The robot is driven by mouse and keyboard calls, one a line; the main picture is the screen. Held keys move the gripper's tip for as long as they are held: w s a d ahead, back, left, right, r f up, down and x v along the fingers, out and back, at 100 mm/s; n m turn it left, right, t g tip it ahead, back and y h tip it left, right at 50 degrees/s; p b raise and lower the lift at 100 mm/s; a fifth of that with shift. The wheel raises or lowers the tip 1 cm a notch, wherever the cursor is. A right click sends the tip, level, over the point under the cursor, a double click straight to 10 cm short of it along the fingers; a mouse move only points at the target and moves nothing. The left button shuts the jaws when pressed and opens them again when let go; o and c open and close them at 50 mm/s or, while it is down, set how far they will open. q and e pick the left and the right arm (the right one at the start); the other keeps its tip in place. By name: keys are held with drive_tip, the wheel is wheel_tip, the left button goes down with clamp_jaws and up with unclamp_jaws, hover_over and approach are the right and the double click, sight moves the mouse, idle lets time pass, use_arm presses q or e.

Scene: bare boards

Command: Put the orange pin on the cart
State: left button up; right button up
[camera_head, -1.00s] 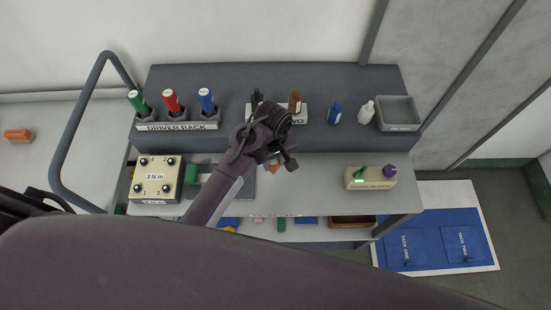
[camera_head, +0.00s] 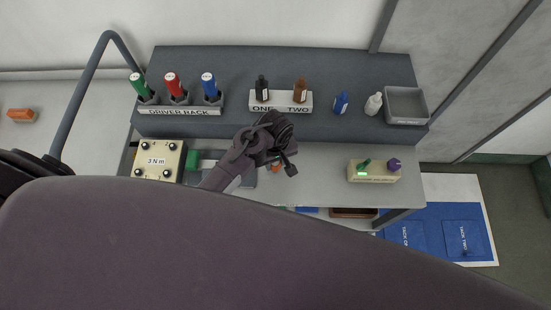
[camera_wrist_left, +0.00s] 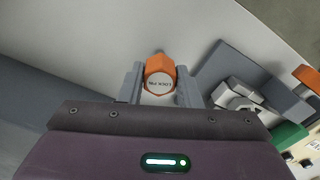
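The orange pin (camera_wrist_left: 160,68) has a hexagonal shape and a pale, lettered end face toward the left wrist camera. In the head view only a small orange bit (camera_head: 276,168) shows beside my gripper. My left gripper (camera_head: 283,162) is over the front worktop. In the wrist view its two fingers (camera_wrist_left: 160,88) stand on either side of the pin with very narrow gaps; firm contact is not clear. The grey shelved unit with a tube handle (camera_head: 84,82) looks like the cart; its pale worktop (camera_head: 320,170) lies under the gripper. My right gripper is out of view.
The raised back shelf holds a driver rack (camera_head: 180,111), a ONE/TWO holder (camera_head: 281,106), blue and white bottles and a grey bin (camera_head: 406,118). A 3 Nm box (camera_head: 158,160) stands left and a beige device (camera_head: 373,176) right. Worktop between gripper and device is clear.

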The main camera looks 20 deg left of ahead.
use_arm(q)
drive_tip(key=o, duration=0.4)
drive_tip(key=shift+w, duration=0.2)
drive_tip(key=shift+c, duration=0.2)
drive_tip(key=shift+r, duration=0.25)
wheel_tip(320, 180, up, 12)
drive_tip(key=b, duration=0.3)
drive_tip(key=shift+f, duration=0.1)
